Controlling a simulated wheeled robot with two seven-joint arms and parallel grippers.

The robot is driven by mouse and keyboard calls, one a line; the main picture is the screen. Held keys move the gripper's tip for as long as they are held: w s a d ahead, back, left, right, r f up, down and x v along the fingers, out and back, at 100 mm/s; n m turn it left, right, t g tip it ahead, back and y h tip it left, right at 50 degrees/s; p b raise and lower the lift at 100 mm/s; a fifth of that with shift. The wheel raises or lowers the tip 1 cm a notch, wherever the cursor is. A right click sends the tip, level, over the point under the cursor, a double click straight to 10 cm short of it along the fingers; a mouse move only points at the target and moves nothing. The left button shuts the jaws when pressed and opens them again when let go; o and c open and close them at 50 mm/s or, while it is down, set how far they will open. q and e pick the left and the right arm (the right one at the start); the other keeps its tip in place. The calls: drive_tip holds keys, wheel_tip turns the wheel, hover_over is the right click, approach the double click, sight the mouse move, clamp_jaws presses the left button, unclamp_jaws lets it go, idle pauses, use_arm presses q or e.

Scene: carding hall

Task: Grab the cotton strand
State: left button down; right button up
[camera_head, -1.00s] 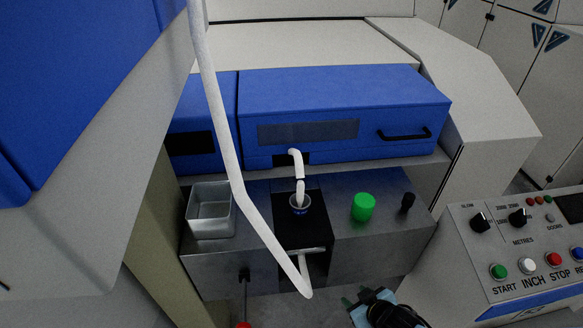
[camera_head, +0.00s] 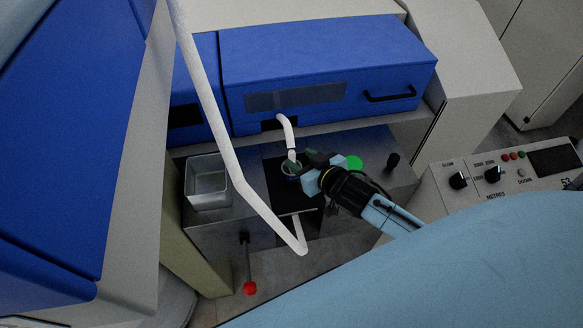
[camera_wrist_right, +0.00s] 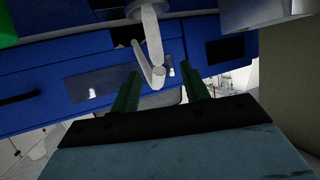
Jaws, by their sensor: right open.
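A white cotton strand (camera_head: 290,136) comes out of a dark slot under the blue machine cover and drops to a small round funnel (camera_head: 290,169). My right gripper (camera_head: 301,163) is at the funnel, beside the strand's lower end, with its jaws open. In the right wrist view, the strand (camera_wrist_right: 152,38) hangs between the two green fingers (camera_wrist_right: 160,70), its bent lower end near the fingertips. I cannot tell whether a finger touches it. The gripper partly hides the funnel. My left gripper is not in view.
A long white bent tube or strand (camera_head: 219,130) crosses in front of the machine. An open metal box (camera_head: 207,183) stands left of the funnel, a green knob (camera_head: 354,162) right of it. A red-tipped lever (camera_head: 250,288) hangs below. A control panel (camera_head: 500,172) is at right.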

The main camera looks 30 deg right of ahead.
sight(294, 155)
drive_tip(key=shift+f+x, duration=0.1)
drive_tip(key=shift+x, duration=1.4)
drive_tip(key=shift+f+x, duration=0.15)
drive_tip(key=shift+x, duration=1.3)
drive_tip(key=shift+s+d, duration=0.1)
drive_tip(key=shift+c, duration=0.5)
clamp_jaws()
